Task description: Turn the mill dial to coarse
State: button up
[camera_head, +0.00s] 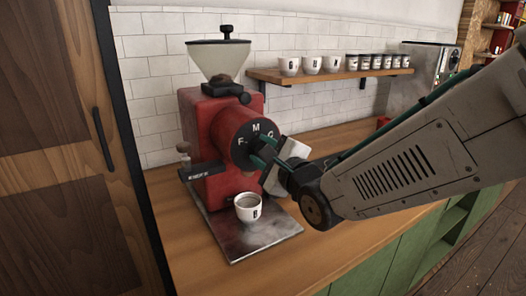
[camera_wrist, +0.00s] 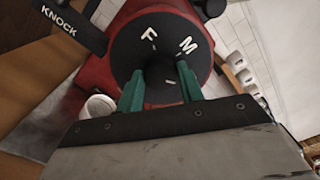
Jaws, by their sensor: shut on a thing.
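The red mill (camera_head: 195,120) stands on the wooden counter with a clear hopper on top. Its round black dial plate (camera_head: 243,131) carries white letters F, M and C in the head view. In the wrist view the dial plate (camera_wrist: 125,60) shows F and M clearly; C is not readable there. My gripper (camera_head: 264,153) is at the front of the dial, its green fingers shut on the dark knob (camera_wrist: 161,70) at the plate's middle, one finger on each side. The fingers partly hide the knob, and I cannot tell which letter it points to.
A white cup (camera_head: 248,208) stands on the metal tray (camera_head: 250,240) below the dial. A black knock bar (camera_head: 205,170) juts out on the mill's left. Cups and jars line a wall shelf (camera_head: 330,75) behind. The counter (camera_head: 340,133) right of the mill is mostly clear.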

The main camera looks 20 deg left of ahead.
jog(key=o, duration=1)
jog(key=v, duration=0.7)
jog(key=shift+s+d, duration=0.2)
jog(key=shift+d, duration=0.1)
